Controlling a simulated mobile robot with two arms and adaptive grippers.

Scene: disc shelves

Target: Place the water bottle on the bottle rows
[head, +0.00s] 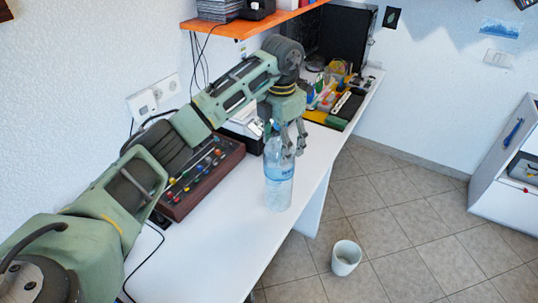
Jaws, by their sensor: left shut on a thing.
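The water bottle (278,185) is clear plastic with a blue label and stands upright at the front edge of the white table. My left gripper (285,147) is over the bottle from above, with its fingers shut around the bottle's upper part. The fingers hide the bottle's neck and cap. I cannot tell whether the bottle's base touches the table. No bottle rows can be made out for certain in this view. My right gripper is not in view.
A dark red box with colored knobs (200,178) lies against the wall behind my arm. Tools and a tray (345,108) fill the far table end. An orange shelf (250,24) hangs above. A white bin (346,257) stands on the floor. The near tabletop (215,245) is clear.

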